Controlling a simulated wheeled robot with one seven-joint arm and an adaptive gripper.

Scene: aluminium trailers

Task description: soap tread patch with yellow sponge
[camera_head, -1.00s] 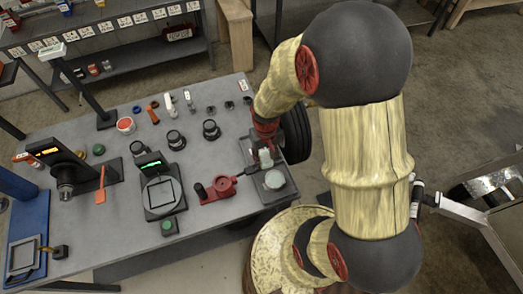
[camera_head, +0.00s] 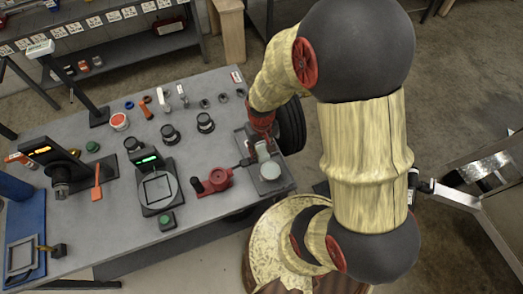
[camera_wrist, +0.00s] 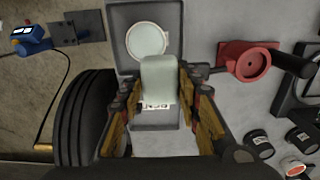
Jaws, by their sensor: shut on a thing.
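My gripper (camera_wrist: 157,84) is shut on a pale grey-green, round-edged block (camera_wrist: 159,76). The block is upright between the fingers in the wrist view and shows small in the head view (camera_head: 263,150). It is close to a grey stand with a pale round disc (camera_wrist: 147,40); I cannot tell whether they touch. The disc also shows in the head view (camera_head: 270,171). A black tyre with tread grooves (camera_wrist: 82,118) stands left of my gripper in the wrist view, and partly behind my arm in the head view (camera_head: 291,126). I cannot make out a yellow sponge or a marked tread patch.
A red round fixture (camera_wrist: 247,62) with a dark handle sits right of the disc stand. The grey bench (camera_head: 225,110) also holds a scale with a green display (camera_head: 157,185) and several black cylinders.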

